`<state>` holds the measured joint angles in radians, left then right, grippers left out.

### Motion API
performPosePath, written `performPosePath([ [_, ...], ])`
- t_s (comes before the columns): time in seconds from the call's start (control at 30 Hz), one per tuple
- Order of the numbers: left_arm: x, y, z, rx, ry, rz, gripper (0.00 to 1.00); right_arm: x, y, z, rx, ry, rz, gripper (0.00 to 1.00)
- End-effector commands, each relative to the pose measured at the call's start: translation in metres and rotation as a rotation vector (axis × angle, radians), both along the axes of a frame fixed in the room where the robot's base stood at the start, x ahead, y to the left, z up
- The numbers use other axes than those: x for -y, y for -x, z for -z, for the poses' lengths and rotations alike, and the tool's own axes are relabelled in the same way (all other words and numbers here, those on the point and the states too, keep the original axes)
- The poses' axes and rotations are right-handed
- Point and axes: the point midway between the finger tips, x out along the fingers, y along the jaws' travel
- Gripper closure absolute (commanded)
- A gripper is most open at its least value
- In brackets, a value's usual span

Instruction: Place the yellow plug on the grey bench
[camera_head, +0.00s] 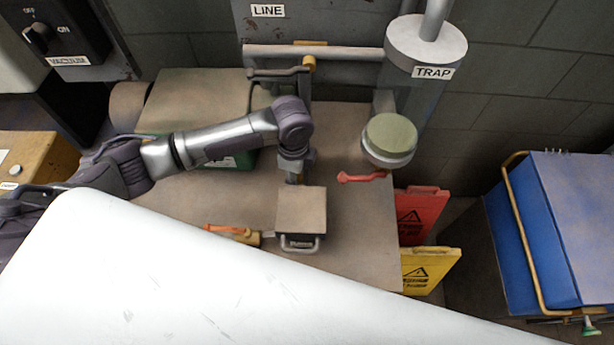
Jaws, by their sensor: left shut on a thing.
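The grey-brown bench (180,197) spans the middle of the view. My left gripper (294,179) reaches over it from the left and points down at the back edge of a tan-topped box (301,208). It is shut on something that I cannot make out. Whether it touches the box is unclear. I cannot pick out the yellow plug for certain. A small yellow piece with an orange handle (240,234) lies on the bench, left of the box. My right gripper is out of view.
A red handle (361,177) juts out below a round green-topped part (390,138) under the TRAP pipe. Red (421,214) and yellow (430,270) signs stand at the bench's right edge. A blue cabinet (560,225) is far right. A white surface (150,280) hides the bench front.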

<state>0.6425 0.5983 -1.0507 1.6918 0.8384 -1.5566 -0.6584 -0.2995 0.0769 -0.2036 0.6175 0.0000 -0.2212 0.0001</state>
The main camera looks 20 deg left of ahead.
Motion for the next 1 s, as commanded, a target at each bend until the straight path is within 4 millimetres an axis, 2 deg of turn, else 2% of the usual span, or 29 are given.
performPosePath([
  [0.1,0.015,-0.004,0.006,-0.001,0.001,0.002,0.96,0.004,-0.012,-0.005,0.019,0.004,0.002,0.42],
  [0.23,0.027,-0.007,0.018,-0.001,0.0,0.001,0.96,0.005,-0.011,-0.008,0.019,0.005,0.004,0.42],
  [0.67,0.029,-0.008,0.026,0.0,-0.001,0.001,0.96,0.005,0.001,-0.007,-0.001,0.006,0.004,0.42],
  [0.7,0.029,-0.008,0.026,0.001,-0.001,0.001,0.62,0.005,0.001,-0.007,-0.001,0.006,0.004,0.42],
  [0.73,0.029,-0.008,0.026,0.001,0.0,0.001,0.57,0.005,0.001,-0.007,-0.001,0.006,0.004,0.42],
  [1.0,0.029,-0.008,0.025,0.001,-0.001,0.001,0.56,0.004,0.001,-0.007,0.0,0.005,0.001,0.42],
])
